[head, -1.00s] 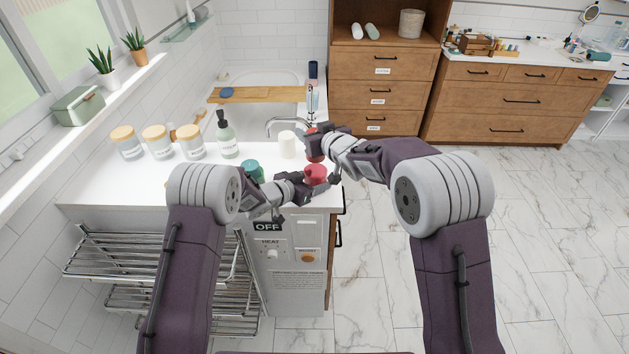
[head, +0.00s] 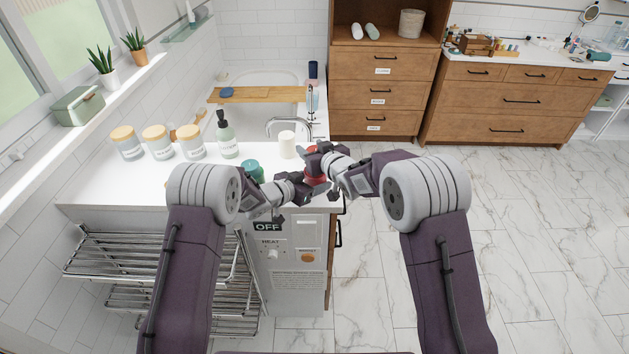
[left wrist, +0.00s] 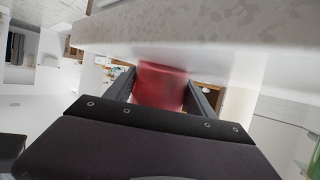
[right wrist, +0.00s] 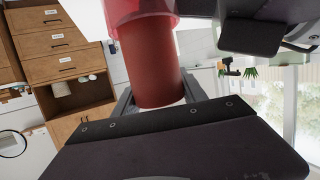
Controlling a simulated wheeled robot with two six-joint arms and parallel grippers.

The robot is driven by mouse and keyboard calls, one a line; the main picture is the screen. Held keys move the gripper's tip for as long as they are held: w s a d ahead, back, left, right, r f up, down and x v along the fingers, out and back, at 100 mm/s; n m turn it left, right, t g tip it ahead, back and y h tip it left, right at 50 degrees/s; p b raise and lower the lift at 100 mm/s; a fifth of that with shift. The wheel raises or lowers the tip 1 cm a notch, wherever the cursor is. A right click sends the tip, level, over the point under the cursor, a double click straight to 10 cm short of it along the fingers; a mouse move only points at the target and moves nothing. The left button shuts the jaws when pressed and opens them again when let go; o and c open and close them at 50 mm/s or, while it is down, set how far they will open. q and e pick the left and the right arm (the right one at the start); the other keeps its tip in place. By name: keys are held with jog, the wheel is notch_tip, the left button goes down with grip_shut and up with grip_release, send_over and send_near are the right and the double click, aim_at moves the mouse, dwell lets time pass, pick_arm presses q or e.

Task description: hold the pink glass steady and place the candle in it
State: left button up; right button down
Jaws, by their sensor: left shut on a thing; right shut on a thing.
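The pink glass (head: 313,180) stands near the counter's right edge, mostly hidden by my grippers. My left gripper (head: 318,188) is shut on it; the red, see-through glass (left wrist: 160,88) shows between the fingers in the left wrist view. My right gripper (head: 313,160) is right above the glass, shut on the dark red candle (right wrist: 152,65). In the right wrist view the candle's far end meets the glass's rim (right wrist: 140,14) and appears to be within its mouth. How deep it sits cannot be told.
A white pillar candle (head: 287,145) and a green soap bottle (head: 227,138) stand behind the grippers. A teal jar (head: 252,170) is close to my left wrist. Lidded jars (head: 158,142) stand further left. The counter's front left (head: 120,185) is clear.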

jog(key=c, duration=0.6)
grip_release()
jog(key=shift+o, duration=0.2)
jog(key=v, duration=1.2)
pick_arm(q)
jog(key=o, duration=1.5)
jog(key=shift+o, duration=0.2)
